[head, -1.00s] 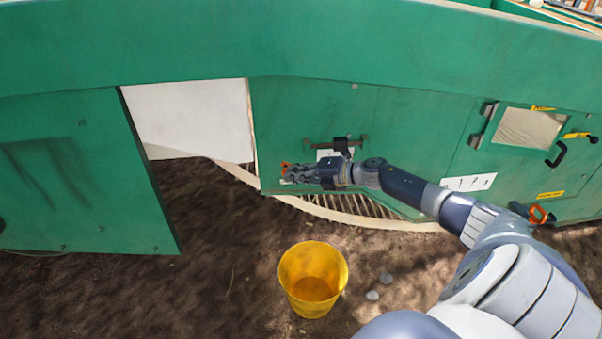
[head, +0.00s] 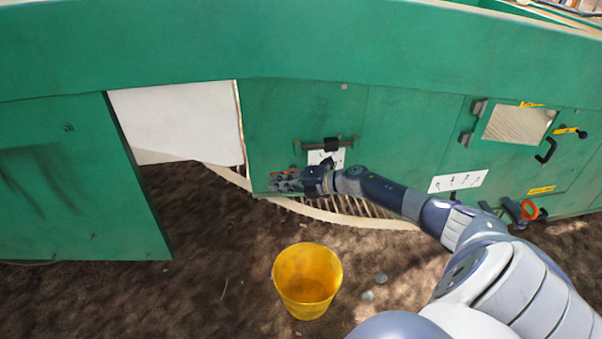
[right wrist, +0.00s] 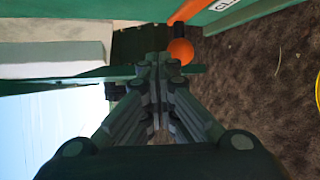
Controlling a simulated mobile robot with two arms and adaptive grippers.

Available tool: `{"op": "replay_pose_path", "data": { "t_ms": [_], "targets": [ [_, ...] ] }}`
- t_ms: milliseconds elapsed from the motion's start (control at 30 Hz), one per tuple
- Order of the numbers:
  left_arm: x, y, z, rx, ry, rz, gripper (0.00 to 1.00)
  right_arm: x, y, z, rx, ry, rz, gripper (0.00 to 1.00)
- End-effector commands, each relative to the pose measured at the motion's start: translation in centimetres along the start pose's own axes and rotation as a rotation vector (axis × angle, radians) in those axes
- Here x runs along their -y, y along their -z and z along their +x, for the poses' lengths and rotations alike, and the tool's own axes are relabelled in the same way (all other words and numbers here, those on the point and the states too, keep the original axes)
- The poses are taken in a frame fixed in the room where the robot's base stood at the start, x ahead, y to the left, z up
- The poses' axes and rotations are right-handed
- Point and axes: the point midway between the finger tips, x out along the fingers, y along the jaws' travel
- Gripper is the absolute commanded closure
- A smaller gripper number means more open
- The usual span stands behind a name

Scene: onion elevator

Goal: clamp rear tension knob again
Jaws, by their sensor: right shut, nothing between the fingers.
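My right gripper (head: 274,184) is at the lower left corner of the green machine panel in the head view. In the right wrist view its fingers (right wrist: 158,62) are together with nothing between them. A round orange knob (right wrist: 181,51) on an orange bar shows just right of the fingertips there, outside the fingers. I cannot tell whether they touch it. In the head view only a bit of orange (head: 283,174) shows beside the fingers; the rest is hidden by the gripper. My left gripper is out of view.
A dark crossbar (head: 332,144) with a white label below it sits above my right wrist. A yellow bucket (head: 307,282) stands on the soil below. An orange handle (head: 529,209) is at the lower right of the machine. A white panel (head: 178,120) lies left of the gripper.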

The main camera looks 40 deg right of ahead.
Motion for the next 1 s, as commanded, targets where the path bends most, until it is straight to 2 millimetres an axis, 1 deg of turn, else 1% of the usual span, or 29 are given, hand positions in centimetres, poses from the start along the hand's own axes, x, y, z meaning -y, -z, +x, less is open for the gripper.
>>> {"op": "replay_pose_path", "data": {
  "t_ms": [200, 467, 567, 667, 1000],
  "targets": [
    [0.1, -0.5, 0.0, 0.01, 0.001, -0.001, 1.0, 0.1, 0.1, 0.1, -0.001, 0.001, 0.001, 1.0],
    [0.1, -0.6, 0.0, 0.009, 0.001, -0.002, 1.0, 0.1, 0.1, 0.0, -0.002, 0.001, 0.001, 1.0],
    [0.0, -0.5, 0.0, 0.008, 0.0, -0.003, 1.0, 0.2, 0.1, -0.2, -0.002, 0.003, 0.001, 1.0],
    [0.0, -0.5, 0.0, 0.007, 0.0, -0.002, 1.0, 0.2, 0.1, -1.1, -0.001, 0.003, 0.001, 1.0],
    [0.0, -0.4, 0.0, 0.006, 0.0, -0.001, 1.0, 0.3, 0.1, -6.0, -0.002, 0.005, 0.001, 1.0]
  ]
}}
